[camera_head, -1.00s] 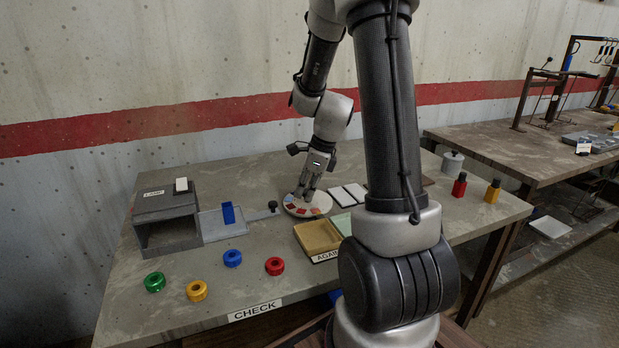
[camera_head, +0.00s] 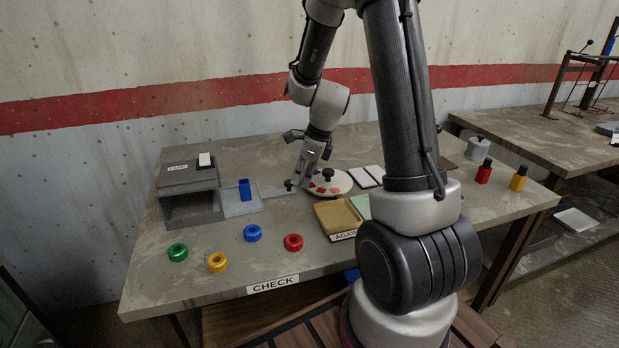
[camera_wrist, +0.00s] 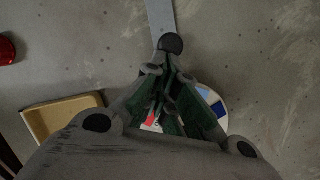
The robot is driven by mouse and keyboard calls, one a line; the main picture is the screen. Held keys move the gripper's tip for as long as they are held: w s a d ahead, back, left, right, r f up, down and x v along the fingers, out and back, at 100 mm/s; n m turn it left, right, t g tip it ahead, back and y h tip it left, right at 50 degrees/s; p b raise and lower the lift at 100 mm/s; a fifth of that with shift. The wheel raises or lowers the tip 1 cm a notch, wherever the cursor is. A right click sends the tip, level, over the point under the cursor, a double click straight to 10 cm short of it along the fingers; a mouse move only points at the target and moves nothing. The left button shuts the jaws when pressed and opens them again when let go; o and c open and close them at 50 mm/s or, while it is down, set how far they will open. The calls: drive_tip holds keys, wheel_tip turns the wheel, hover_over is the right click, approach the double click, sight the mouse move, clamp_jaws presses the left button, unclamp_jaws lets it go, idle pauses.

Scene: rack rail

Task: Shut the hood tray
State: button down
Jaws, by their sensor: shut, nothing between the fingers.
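The grey hood (camera_head: 190,190), a box with an open front labelled "LAMP", stands at the left of the table. Its flat tray (camera_head: 240,206) is pulled out to the right, with an upright blue block (camera_head: 245,189) on it. A thin bar runs right from the tray to a dark round knob (camera_head: 289,185); in the wrist view the knob (camera_wrist: 171,43) is just beyond my fingertips. My gripper (camera_head: 297,184) is shut and empty, pointing down at the knob's right side. I cannot tell whether it touches the knob.
A round palette (camera_head: 340,184) with coloured patches lies right of my gripper. A tan open box (camera_head: 336,216) is in front of it. The table between hood and rings is clear.

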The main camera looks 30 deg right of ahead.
sight(261, 197)
drive_tip(key=a, duration=0.3)
drive_tip(key=w+a, duration=0.1)
drive_tip(key=a, duration=0.3)
drive_tip(key=w+a, duration=0.1)
drive_tip(key=a, duration=0.2)
drive_tip(key=shift+a, duration=0.3)
